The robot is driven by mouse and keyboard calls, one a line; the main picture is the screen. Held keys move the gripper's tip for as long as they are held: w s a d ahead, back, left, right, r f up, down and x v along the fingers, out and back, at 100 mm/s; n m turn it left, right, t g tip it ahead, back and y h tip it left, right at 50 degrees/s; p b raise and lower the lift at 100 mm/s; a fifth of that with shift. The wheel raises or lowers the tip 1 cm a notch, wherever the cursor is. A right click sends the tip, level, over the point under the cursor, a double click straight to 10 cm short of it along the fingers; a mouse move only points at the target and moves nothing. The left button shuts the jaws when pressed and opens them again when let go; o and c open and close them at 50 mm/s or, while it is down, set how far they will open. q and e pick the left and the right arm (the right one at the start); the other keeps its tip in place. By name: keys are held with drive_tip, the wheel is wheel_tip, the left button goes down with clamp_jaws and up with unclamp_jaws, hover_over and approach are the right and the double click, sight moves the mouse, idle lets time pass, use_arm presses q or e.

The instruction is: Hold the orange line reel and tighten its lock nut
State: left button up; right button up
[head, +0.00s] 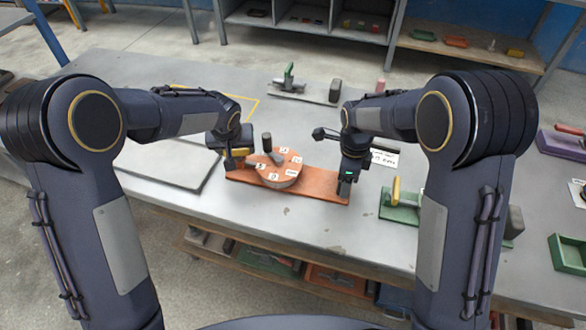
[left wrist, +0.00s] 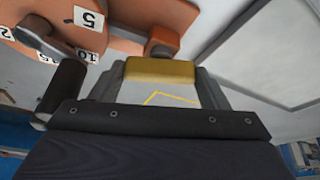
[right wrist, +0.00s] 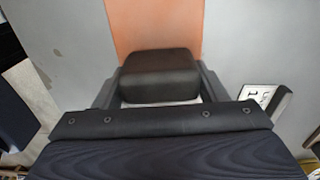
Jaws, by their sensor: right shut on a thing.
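The orange line reel (head: 279,171) lies on an orange board (head: 320,187) on the grey table. It is a disc with white number labels and a dark crank with an upright black handle (head: 266,142). My left gripper (head: 236,163) is at the board's left end; a yellow block (left wrist: 162,70) is between its fingers, but whether they press on it is unclear. An orange block with a grey knob (left wrist: 160,48), perhaps the lock nut, is just beyond. My right gripper (head: 345,188) is shut on a black block (right wrist: 160,75) at the board's right end.
A green tool with a yellow handle (head: 396,192) lies right of the board. A grey panel (head: 170,160) lies on the left. A fixture with a green part (head: 290,82) stands at the back. A small label card (head: 384,158) is near my right gripper.

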use_arm(q)
drive_tip(key=shift+c, duration=1.4)
drive_tip(key=m+h, duration=0.1)
drive_tip(key=m, duration=0.1)
drive_tip(key=m+h, duration=0.1)
drive_tip(key=m, duration=0.2)
drive_tip(key=shift+a+m+g, duration=0.2)
drive_tip(key=shift+m+g, duration=0.1)
drive_tip(key=m+h, duration=0.1)
drive_tip(key=m, duration=0.3)
drive_tip(key=shift+w+m+g+h, duration=0.1)
drive_tip(key=shift+m+g+h, duration=0.2)
drive_tip(key=shift+g+h, duration=0.1)
drive_tip(key=m+g, duration=0.1)
drive_tip(key=m, duration=0.1)
drive_tip(key=m+g+h, duration=0.1)
drive_tip(key=m, duration=0.2)
drive_tip(key=shift+w+a, duration=0.1)
drive_tip(key=shift+w, duration=0.05)
drive_tip(key=shift+w+m+g, duration=0.1)
drive_tip(key=shift+m+g, duration=0.8)
drive_tip(key=shift+m, duration=1.6)
